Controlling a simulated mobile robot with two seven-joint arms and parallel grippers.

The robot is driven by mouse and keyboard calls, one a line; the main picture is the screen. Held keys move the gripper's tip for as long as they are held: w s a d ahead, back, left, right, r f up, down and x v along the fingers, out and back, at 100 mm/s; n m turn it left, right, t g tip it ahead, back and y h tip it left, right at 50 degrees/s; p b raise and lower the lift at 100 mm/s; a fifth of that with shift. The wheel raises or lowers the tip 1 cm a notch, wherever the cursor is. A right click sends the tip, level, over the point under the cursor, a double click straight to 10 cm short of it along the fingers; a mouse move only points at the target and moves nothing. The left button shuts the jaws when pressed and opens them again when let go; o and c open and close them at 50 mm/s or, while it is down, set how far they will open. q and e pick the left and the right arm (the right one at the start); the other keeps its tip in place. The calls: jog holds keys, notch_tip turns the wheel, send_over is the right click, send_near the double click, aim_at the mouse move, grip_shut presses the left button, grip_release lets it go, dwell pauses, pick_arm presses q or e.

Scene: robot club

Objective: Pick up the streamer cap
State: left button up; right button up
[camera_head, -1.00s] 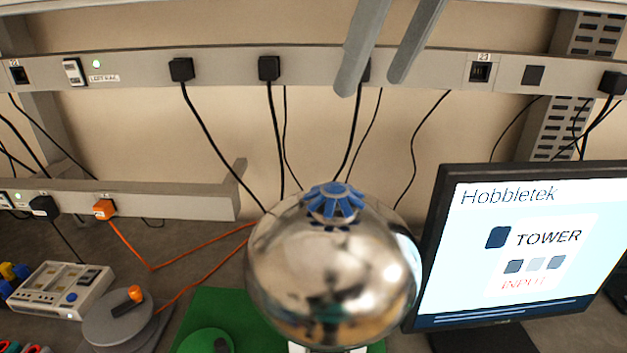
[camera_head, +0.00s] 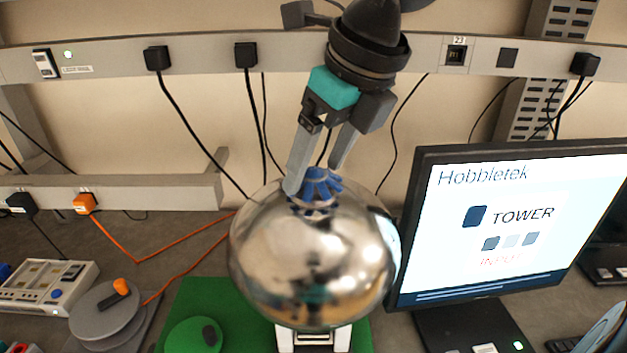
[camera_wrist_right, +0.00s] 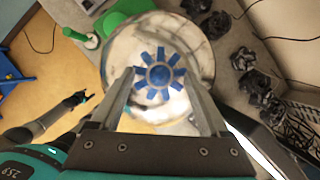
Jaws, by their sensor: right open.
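The streamer cap (camera_head: 318,186) is a blue, gear-like cap with several blunt teeth around a grey centre. It sits on top of a large shiny metal sphere (camera_head: 310,265) in the head view. My right gripper (camera_head: 315,179) comes down from above, open, with its grey fingers on either side of the cap; contact cannot be told. In the right wrist view, the cap (camera_wrist_right: 158,76) shows between the open fingers of my right gripper (camera_wrist_right: 163,84), near their tips.
A monitor (camera_head: 510,215) stands close on the right of the sphere. A green board (camera_head: 190,300) lies below left, with a grey round device (camera_head: 105,312) beside it. A rail (camera_head: 205,62) with plugs and hanging cables runs along the wall behind.

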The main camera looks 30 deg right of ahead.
jog(key=shift+w+f, duration=0.15)
jog(key=shift+f, duration=0.25)
grip_shut()
dwell(0.4)
